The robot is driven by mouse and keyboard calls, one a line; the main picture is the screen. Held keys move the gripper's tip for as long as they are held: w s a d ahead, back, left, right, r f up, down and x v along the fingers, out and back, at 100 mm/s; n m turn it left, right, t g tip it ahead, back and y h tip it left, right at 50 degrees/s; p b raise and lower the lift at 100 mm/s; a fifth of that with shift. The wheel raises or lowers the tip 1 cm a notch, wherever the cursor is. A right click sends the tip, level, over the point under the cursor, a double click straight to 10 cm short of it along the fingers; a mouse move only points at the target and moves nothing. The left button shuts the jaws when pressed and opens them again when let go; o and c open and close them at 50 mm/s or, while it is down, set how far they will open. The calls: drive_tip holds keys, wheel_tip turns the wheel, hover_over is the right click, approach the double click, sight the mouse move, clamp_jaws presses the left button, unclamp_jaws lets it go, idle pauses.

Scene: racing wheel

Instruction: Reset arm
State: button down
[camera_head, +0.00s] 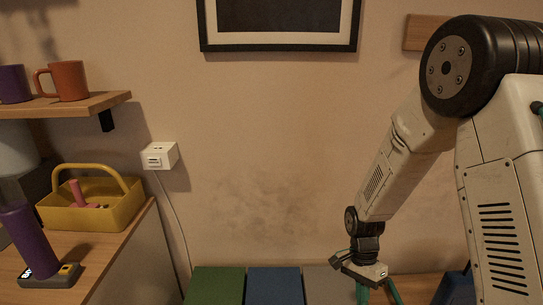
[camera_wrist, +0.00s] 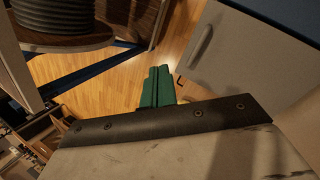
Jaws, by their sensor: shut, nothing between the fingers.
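My gripper (camera_head: 378,293) hangs from my arm at the lower right of the head view, with its green fingers pointing down and partly cut off by the bottom edge. The fingers also show in the wrist view (camera_wrist: 158,86), close together, with nothing held. My arm comes in from the right and bends downward in front of the wall. In the wrist view the fingers appear over a wooden floor (camera_wrist: 110,82).
A wooden counter (camera_head: 117,247) at left holds a yellow basket (camera_head: 110,217) and a purple lamp-like object (camera_head: 30,243). An orange mug (camera_head: 68,81) stands on a shelf (camera_head: 65,105). Green (camera_head: 217,286) and blue (camera_head: 274,287) panels stand low before the wall. A pale cabinet door (camera_wrist: 240,55) is beside my fingers.

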drive_tip(key=s+d+r+n+t, duration=0.1)
drive_tip(key=s+r+n, duration=0.3)
drive_tip(key=r, duration=0.6)
drive_tip(key=s+d+r+n+t, duration=0.1)
drive_tip(key=s+r+n+t, duration=0.2)
drive_tip(key=s+r, duration=0.6)
drive_tip(key=s+d+r+n+t, duration=0.1)
drive_tip(key=s+r+n, duration=0.3)
drive_tip(key=r, duration=0.7)
drive_tip(key=shift+s+r+n+t, duration=0.25)
drive_tip(key=shift+s+n+t, duration=0.15)
drive_tip(key=shift+s, duration=1)
